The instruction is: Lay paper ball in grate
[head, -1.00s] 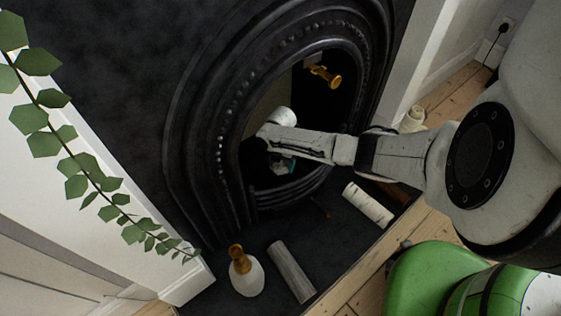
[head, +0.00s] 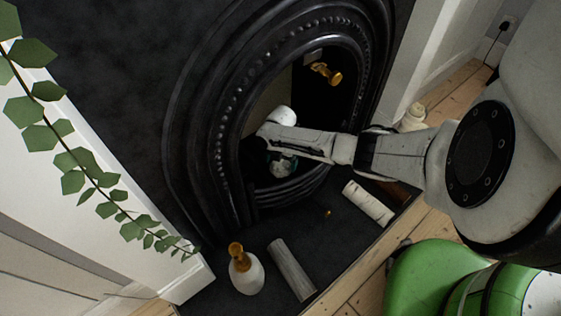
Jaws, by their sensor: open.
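The black arched fireplace holds a grate (head: 292,190) with a curved, barred front. A pale, crumpled paper ball (head: 282,168) shows inside the opening, behind the grate's front and just below my forearm. My gripper (head: 266,158) is inside the opening at the end of my arm, pointing down and open. Its fingers are dark and mostly hidden by my wrist and the shadow. The ball is close beside the gripper and appears free of it; whether they touch is hidden.
A brass knob (head: 326,74) sticks out at the upper opening. A leafy vine (head: 75,158) hangs at left.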

